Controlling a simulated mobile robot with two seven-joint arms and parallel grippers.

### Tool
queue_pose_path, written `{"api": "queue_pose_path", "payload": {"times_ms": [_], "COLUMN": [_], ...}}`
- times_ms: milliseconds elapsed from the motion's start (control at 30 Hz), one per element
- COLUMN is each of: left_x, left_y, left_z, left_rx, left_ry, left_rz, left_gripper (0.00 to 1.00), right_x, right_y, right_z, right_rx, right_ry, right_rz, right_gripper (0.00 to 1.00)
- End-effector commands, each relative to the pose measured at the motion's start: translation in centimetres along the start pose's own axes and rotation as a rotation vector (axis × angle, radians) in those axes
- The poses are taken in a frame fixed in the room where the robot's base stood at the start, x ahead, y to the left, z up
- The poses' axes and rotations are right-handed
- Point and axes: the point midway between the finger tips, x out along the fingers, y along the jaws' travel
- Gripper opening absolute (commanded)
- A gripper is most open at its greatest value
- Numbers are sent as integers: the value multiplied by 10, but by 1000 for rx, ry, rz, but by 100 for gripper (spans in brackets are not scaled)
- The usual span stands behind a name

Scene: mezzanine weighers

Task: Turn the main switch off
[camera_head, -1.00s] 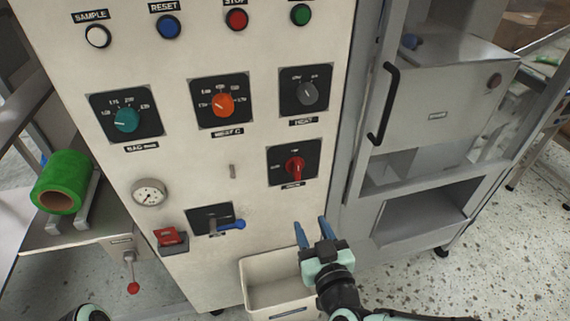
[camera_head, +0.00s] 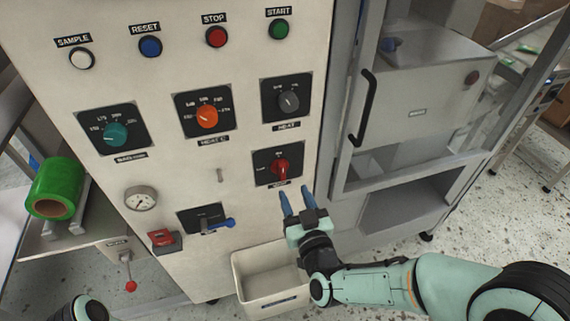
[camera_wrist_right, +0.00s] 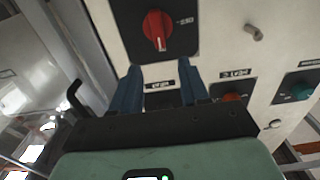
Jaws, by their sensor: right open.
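A red rotary switch (camera_head: 281,168) sits on a dark square plate at the lower right of the white panel; its label is too small to read. My right gripper (camera_head: 296,190) is open and empty, its two blue fingers just below and slightly right of this switch. In the right wrist view, the red knob (camera_wrist_right: 157,28) stands beyond the gap between the fingertips (camera_wrist_right: 160,77), apart from them. The knob's handle lies roughly upright in the head view. Only a bit of my left arm shows at the bottom left; its gripper is out of view.
Above are a grey knob (camera_head: 288,101), an orange knob (camera_head: 207,116) and a teal knob (camera_head: 115,134). A blue-handled lever (camera_head: 222,224) and a red switch (camera_head: 162,238) sit lower left. An open bin (camera_head: 243,283) stands below. A black handle (camera_head: 362,108) sticks out at right.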

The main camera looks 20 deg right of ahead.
Motion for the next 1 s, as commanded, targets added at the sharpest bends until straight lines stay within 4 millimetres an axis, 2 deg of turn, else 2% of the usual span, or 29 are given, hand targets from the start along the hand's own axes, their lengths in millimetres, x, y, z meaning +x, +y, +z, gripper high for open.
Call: {"api": "queue_pose_path", "payload": {"times_ms": [33,200,400,600,833,867,900,1000], "left_x": [-6,0,1,0,0,0,0,0], "left_y": [1,-1,-1,0,0,0,0,0], "left_z": [2,0,-1,-1,-1,-1,-1,-1], "left_rx": [-1,-1,-1,-1,-1,-1,-1,-1], "left_ry": [-5,-1,1,2,2,2,2,2], "left_rz": [-1,-1,-1,0,0,0,0,0], "left_gripper": [43,43,43,43,43,43,43,43], "right_x": [8,44,73,84,85,85,85,85], "right_y": [0,0,0,0,0,0,0,0], "right_z": [-2,1,1,1,0,0,0,0], "right_rx": [-7,-5,-3,-1,-1,-1,0,0], "right_ry": [-1,2,1,0,0,0,0,0], "right_rz": [-1,0,0,-1,-1,-1,-1,-1], "right_gripper": [45,45,45,45,45,41,28,0]}}
